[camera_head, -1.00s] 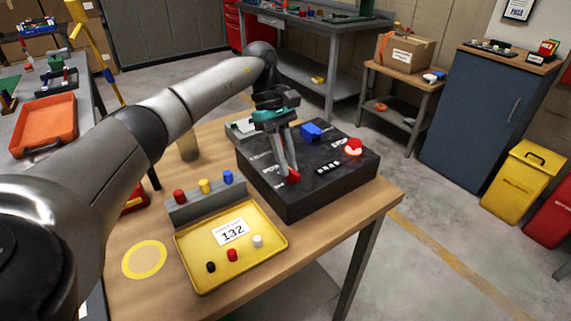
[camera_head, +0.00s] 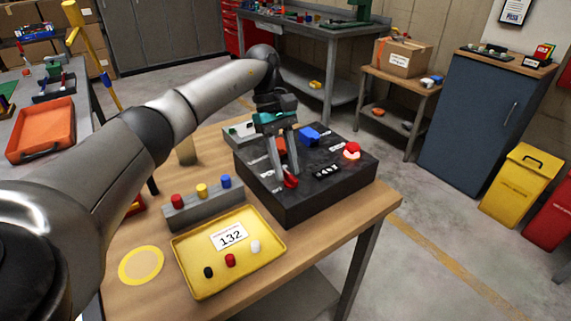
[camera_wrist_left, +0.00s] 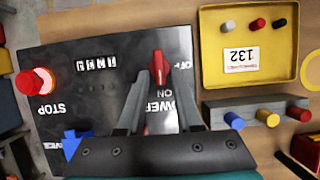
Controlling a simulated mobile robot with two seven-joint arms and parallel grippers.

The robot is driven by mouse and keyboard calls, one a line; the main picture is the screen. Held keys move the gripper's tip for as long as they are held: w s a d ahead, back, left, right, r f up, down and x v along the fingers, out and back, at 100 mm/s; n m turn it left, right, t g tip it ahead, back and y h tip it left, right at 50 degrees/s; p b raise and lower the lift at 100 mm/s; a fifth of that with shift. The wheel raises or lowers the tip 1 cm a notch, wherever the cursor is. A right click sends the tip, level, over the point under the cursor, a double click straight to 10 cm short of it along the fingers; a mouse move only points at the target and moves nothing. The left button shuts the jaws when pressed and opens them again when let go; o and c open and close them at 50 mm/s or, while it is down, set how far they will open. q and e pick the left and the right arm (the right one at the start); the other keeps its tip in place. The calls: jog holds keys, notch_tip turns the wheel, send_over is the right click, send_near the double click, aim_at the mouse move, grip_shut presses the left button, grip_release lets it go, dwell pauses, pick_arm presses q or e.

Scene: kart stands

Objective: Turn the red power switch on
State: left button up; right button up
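The red power switch (camera_head: 291,181) sits on the front left of the dark control box (camera_head: 322,196). In the left wrist view, the red switch (camera_wrist_left: 159,70) has its long axis in line with the ON label, and OFF is off to its right. My left gripper (camera_head: 289,174) is low over the switch, one finger on either side. In the left wrist view, my left gripper (camera_wrist_left: 157,76) shows its fingers slightly apart around the switch. Contact is hard to tell. My right gripper is not in view.
A red lit stop button (camera_head: 352,150) and a blue part (camera_head: 309,134) are on the box. A yellow tray (camera_head: 200,288) with small pegs and a grey block (camera_head: 205,209) with coloured pegs stand to its left. A yellow ring (camera_head: 141,265) marks bare table.

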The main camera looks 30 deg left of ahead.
pick_arm(q)
jog(key=shift+o, duration=0.6)
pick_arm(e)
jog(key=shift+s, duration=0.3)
pick_arm(q)
jog(key=p+v, duration=0.4)
jog(key=v, duration=1.1)
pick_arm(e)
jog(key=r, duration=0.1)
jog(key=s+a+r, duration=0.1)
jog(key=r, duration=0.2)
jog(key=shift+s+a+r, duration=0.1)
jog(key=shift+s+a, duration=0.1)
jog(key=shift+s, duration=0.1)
pick_arm(q)
jog(key=shift+a+r, duration=0.1)
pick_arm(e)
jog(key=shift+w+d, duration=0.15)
